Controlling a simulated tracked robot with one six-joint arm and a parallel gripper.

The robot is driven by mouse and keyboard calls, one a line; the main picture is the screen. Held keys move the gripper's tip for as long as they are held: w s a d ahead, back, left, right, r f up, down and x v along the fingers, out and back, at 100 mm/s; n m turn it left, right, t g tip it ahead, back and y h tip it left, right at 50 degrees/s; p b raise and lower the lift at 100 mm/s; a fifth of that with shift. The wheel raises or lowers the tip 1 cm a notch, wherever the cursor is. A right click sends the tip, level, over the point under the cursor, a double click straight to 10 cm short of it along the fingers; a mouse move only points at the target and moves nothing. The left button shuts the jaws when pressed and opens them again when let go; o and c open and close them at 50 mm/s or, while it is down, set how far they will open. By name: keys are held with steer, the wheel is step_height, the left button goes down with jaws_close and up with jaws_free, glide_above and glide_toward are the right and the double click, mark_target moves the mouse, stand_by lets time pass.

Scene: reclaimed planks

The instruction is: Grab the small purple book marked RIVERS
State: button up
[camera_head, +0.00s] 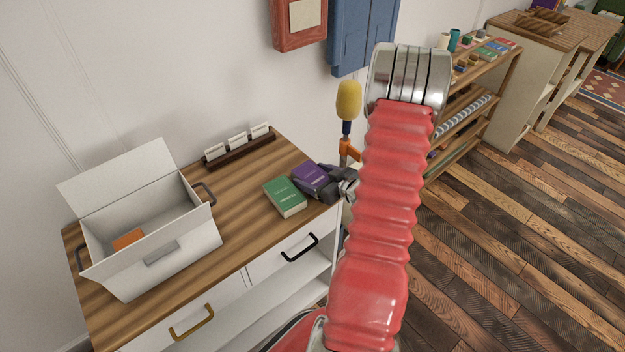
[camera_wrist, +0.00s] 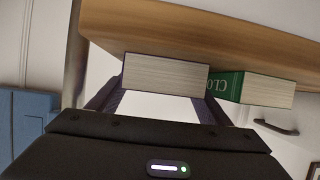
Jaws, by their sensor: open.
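The small purple book (camera_head: 311,176) lies on the wooden cabinet top near its right end; its cover lettering is too small to read. In the wrist view its pale page edge (camera_wrist: 165,76) faces me, between my two dark fingers. My gripper (camera_head: 331,182) is open at the right side of the book, with a finger showing to each side of it in the wrist view (camera_wrist: 160,100). I cannot tell whether the fingers touch it. A green book (camera_head: 285,196) lies close beside the purple one; it also shows in the wrist view (camera_wrist: 262,90).
An open white box (camera_head: 190,245) with an orange item (camera_head: 128,239) inside stands at the left of the cabinet top (camera_head: 232,185). A dark rack with white cards (camera_head: 238,146) is at the back. A yellow-headed tool (camera_head: 348,100) stands behind my gripper. Shelves (camera_head: 470,95) are at right.

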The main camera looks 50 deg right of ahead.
mark_target(313, 175)
steer(key=shift+c, duration=0.5)
steer(key=c, duration=0.8)
steer(key=shift+c, duration=0.2)
steer(key=shift+r, duration=0.2)
steer(key=shift+r, duration=4.9)
